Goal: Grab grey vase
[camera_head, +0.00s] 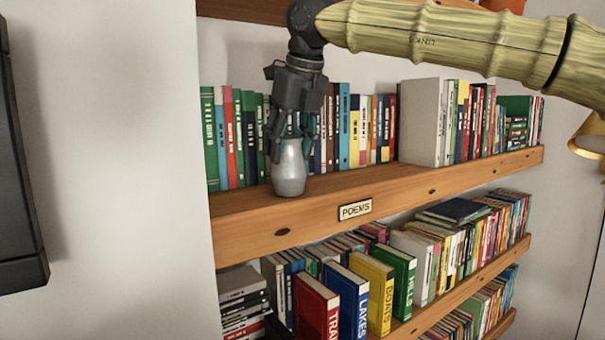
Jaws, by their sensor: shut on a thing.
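The grey vase (289,175) stands upright on the front part of the upper wooden shelf, left of the "POEMS" label. It is small, smooth and narrower toward the top. My gripper (291,143) comes down from above with its dark fingers on either side of the vase's upper part, shut on it. The fingers hide part of the vase's neck and rim. The vase's base appears to be at the shelf surface; I cannot tell whether it is lifted slightly.
Rows of books (235,140) stand close behind the vase. A large white book block (422,122) is farther right. The shelf (370,182) has bare wood right of the vase. A lower shelf (462,288) holds more books. A dark panel (18,190) is at far left.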

